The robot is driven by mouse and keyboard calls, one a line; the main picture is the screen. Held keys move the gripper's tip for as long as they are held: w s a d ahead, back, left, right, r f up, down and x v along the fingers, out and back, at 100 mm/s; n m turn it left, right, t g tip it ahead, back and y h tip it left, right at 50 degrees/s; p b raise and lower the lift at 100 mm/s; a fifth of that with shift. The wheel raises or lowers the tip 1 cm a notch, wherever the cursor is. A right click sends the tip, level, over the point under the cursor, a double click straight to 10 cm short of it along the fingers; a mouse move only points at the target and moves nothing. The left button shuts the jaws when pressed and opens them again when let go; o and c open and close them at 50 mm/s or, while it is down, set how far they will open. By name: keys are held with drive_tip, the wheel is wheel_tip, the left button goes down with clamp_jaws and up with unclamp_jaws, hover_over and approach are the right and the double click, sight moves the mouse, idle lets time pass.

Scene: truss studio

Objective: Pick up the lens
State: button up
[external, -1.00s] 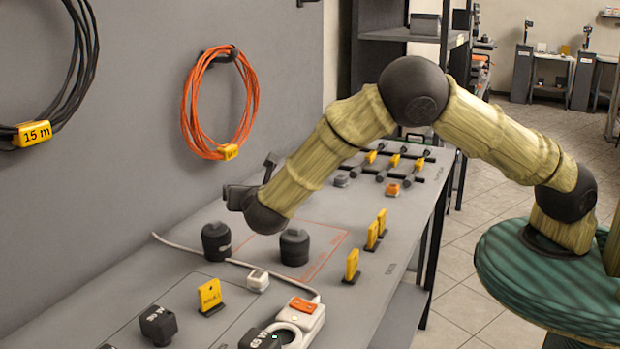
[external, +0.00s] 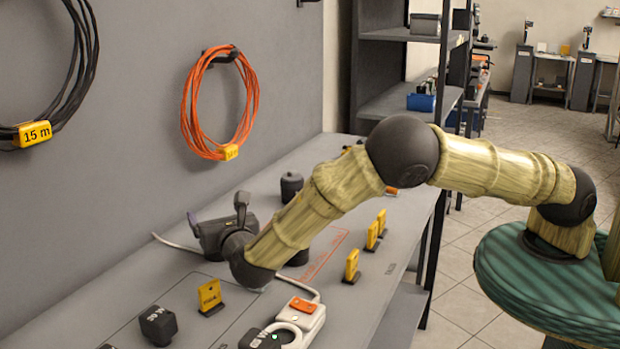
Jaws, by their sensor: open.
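Several dark, round, lens-like pieces stand upright on the grey bench; I cannot tell which one is the lens. One dark cylinder (external: 291,187) stands farther back, clear of my gripper. Another dark cylinder (external: 298,257) is mostly hidden behind my forearm, at the edge of an orange-outlined area. A third, seen earlier at the left, is now hidden by my gripper. My gripper (external: 217,210) is low over the left part of the bench. Its two fingers are spread wide, with no object visible between them. Contact with the hidden piece cannot be seen.
A grey bench (external: 130,278) runs along the wall. Yellow tags (external: 351,266) stand at its right and front. A black block (external: 158,325) and a white power strip (external: 305,318) lie near the front. A white cable (external: 180,245) crosses the bench. An orange cable coil (external: 185,110) hangs above.

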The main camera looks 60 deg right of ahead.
wheel_tip(320, 180, down, 4)
drive_tip(key=shift+r+p, duration=0.1)
drive_tip(key=shift+p, duration=0.25)
drive_tip(key=w+d, duration=0.1)
drive_tip(key=w+d+f, duration=0.1)
drive_tip(key=shift+w, duration=0.3)
drive_tip(key=shift+s+a, duration=0.2)
drive_tip(key=shift+d+r, duration=0.1)
drive_tip(key=shift+w, duration=0.1)
drive_tip(key=shift+c, duration=0.2)
drive_tip(key=c, duration=1.4)
